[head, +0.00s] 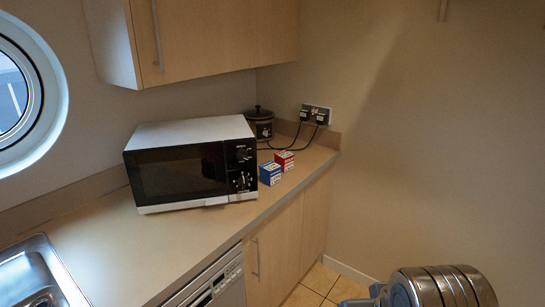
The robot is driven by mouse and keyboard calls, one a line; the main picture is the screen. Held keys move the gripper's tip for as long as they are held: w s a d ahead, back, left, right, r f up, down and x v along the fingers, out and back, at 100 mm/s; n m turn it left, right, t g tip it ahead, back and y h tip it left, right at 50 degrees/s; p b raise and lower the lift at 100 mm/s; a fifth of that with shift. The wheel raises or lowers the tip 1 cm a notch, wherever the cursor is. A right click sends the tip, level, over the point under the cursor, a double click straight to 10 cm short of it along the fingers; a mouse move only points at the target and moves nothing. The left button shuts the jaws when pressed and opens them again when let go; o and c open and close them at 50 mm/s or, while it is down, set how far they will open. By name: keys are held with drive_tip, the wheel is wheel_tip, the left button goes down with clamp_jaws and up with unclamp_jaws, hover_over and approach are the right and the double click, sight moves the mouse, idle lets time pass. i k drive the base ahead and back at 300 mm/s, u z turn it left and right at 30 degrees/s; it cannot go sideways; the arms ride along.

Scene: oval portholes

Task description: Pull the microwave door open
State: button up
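The microwave (190,165) stands on the counter in the middle of the head view, with a white top and a black front. Its door (178,178) is dark and looks closed. A pale strip runs along the bottom edge, with what looks like a handle or latch (216,201) near its right part. Knobs sit on the control panel (241,168) at the right of the front. My gripper is not in view. Rounded metal parts at the bottom right, apart from the microwave, look like part of my own arm.
Blue (270,174) and red (285,161) boxes stand right of the microwave. A sink (40,275) is at lower left, cupboards (205,35) overhead. The counter (180,240) before the microwave is clear.

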sight(164, 178)
drive_tip(key=u, duration=0.1)
drive_tip(key=i, duration=1.05)
drive_tip(key=u, duration=0.15)
